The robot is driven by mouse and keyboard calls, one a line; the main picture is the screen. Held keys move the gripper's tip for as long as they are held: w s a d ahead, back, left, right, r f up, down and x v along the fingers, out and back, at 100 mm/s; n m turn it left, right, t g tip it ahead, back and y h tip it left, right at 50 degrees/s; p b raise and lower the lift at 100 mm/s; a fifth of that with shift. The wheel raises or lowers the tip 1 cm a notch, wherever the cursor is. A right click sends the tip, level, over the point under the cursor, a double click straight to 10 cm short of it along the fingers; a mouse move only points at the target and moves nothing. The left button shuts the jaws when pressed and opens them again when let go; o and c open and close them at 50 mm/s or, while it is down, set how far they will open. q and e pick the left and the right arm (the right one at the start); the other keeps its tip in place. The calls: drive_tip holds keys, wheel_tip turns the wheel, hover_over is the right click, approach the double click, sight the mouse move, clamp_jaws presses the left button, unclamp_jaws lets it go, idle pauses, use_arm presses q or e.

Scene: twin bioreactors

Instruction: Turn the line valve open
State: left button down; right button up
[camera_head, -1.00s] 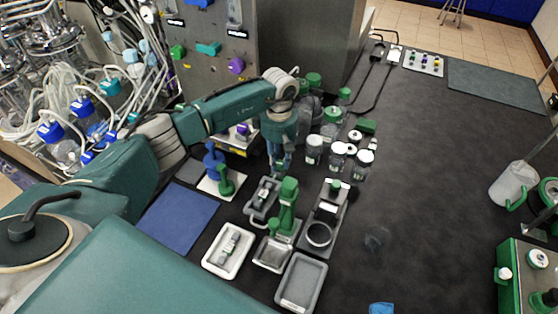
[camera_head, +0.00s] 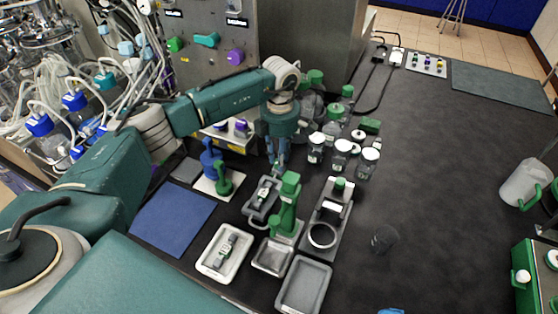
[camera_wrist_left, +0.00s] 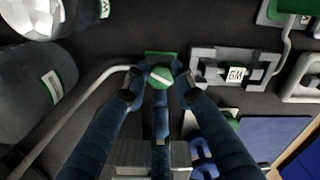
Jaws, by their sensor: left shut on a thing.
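The line valve (camera_wrist_left: 161,76) is a small green body with a round green knob that bears a white stripe. It lies between the fingertips of my left gripper (camera_wrist_left: 158,88) in the left wrist view, with a grey line running off to its left. The fingers are closed around the knob, pointing down at it. In the head view my left gripper (camera_head: 277,166) reaches down to the bench behind the green-columned stand (camera_head: 288,205), and its fingers hide the valve there. My right gripper does not show.
White-capped bottles (camera_head: 342,155) stand close to the right of my left gripper. A blue and green holder (camera_head: 222,182) stands to its left. A grey bracket (camera_wrist_left: 225,72) lies right beside the valve. Trays (camera_head: 303,288) lie in front. The bench at the right is mostly clear.

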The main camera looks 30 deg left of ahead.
use_arm(q)
drive_tip(key=n, duration=0.3)
drive_tip(key=n+b, duration=0.1)
drive_tip(key=shift+d+n, duration=0.25)
drive_tip(key=shift+n, duration=0.15)
drive_tip(key=shift+w+n, duration=0.1)
drive_tip(key=shift+n, duration=0.8)
drive_tip(key=shift+w+r, duration=0.1)
drive_tip(key=shift+r, duration=0.05)
drive_tip(key=c, duration=1.5)
unclamp_jaws()
drive_tip(key=shift+o, duration=0.2)
drive_tip(key=shift+w, duration=0.15)
